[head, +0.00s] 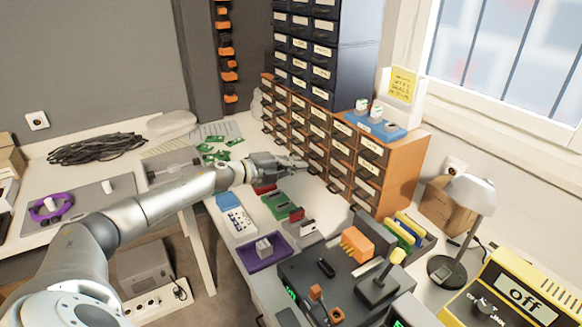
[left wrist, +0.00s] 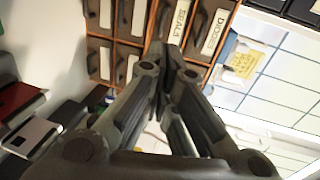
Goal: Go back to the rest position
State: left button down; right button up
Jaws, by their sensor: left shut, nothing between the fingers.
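My left gripper (head: 296,163) is shut and empty in the head view, stretched out over the workbench close to the front of the brown drawer cabinet (head: 372,160). The left wrist view shows its closed fingers (left wrist: 168,58) in front of labelled drawers (left wrist: 130,22). I cannot tell whether the fingertips touch the cabinet. My right gripper is in neither view.
Below the arm on the bench are green circuit boards (head: 222,150), a purple tray (head: 262,252) and a dark station with an orange block (head: 357,243). A desk lamp (head: 468,200) and a yellow device (head: 520,295) stand right. Black cable (head: 97,148) lies left.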

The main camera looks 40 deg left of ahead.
pick_arm(q)
jog(key=shift+s+a+r, duration=0.1)
jog(key=shift+s+a, duration=0.15)
jog(key=shift+s, duration=0.45)
